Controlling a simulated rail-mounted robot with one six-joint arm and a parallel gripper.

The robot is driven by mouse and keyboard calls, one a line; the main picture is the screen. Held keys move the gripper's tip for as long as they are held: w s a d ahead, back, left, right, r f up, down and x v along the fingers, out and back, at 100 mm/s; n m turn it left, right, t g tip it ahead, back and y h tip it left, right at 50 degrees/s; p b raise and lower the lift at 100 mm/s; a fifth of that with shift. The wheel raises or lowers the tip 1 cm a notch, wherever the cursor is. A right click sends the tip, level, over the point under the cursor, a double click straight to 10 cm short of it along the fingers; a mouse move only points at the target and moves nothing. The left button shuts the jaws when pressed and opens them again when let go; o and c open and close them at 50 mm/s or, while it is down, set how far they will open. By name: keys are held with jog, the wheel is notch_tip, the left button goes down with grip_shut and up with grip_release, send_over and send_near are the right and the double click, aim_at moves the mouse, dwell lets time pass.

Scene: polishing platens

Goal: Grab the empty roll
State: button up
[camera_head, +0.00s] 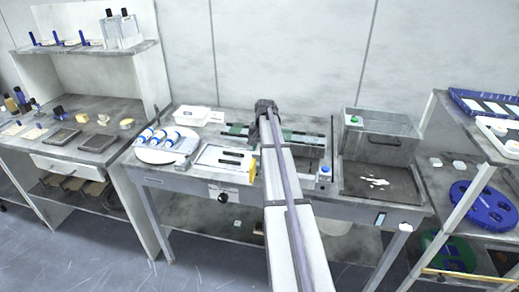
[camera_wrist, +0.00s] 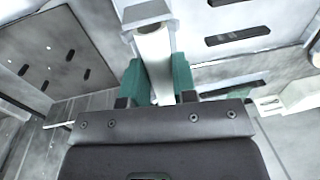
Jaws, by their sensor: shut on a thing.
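The empty roll (camera_wrist: 154,52) is a plain white tube in the wrist view, running away from my gripper (camera_wrist: 158,82). Green blocks stand close on both sides of its near part, in front of my dark gripper body, and my gripper is shut on it. The tube's far end meets a light grey bracket (camera_wrist: 146,13); I cannot tell whether it still rests in it. In the head view my gripper (camera_head: 266,110) is over the back of the middle bench, and my arm hides the roll there.
A grey basin (camera_head: 382,185) is at right. Shelving flanks both sides.

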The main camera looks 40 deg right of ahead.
aim_at(259, 147)
jog(key=c, duration=0.3)
jog(key=shift+r, duration=0.1)
notch_tip(259, 147, up, 10)
jog(key=p, duration=1)
